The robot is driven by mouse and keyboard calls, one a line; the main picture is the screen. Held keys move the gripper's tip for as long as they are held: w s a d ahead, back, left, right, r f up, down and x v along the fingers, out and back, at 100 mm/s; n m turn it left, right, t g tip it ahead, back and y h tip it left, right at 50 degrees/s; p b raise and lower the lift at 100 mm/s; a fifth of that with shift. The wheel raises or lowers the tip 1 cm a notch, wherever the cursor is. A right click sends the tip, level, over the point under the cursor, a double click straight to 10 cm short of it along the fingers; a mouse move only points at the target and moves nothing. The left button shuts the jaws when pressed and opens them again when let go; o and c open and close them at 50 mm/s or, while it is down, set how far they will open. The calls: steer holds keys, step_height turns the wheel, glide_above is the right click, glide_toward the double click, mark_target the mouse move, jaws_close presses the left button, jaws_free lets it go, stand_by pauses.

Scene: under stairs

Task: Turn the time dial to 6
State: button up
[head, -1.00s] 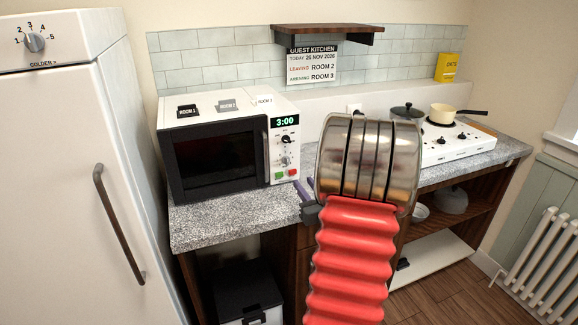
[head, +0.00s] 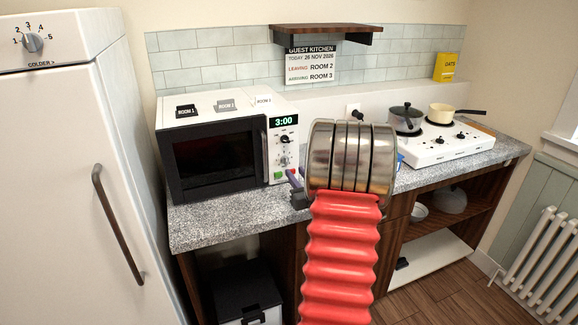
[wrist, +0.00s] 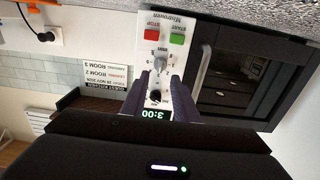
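The black and white microwave (head: 213,153) stands on the counter with its door shut. Its display (head: 285,121) reads 3:00. Below it are an upper black dial (head: 284,139) and a lower, lighter dial (head: 284,161); their labels are too small to read. The wrist view shows the panel upside down, with the upper dial (wrist: 155,96) and lower dial (wrist: 160,66). My gripper (wrist: 159,78) is open, its two purple fingers apart in front of the panel, with the dials showing in the gap. Contact is not visible. In the head view my arm hides most of my gripper (head: 294,180).
Green (head: 279,174) and red (head: 292,172) buttons sit under the dials. Room cards lie on the microwave. A white hob (head: 440,148) with a pot and a pan stands to the right. A fridge (head: 70,180) is at left. A sign (head: 310,65) hangs behind.

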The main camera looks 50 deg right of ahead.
mark_target(286, 162)
steer(key=x, duration=0.7)
steer(key=shift+w, duration=0.1)
steer(key=shift+c, duration=0.3)
steer(key=c, duration=0.6)
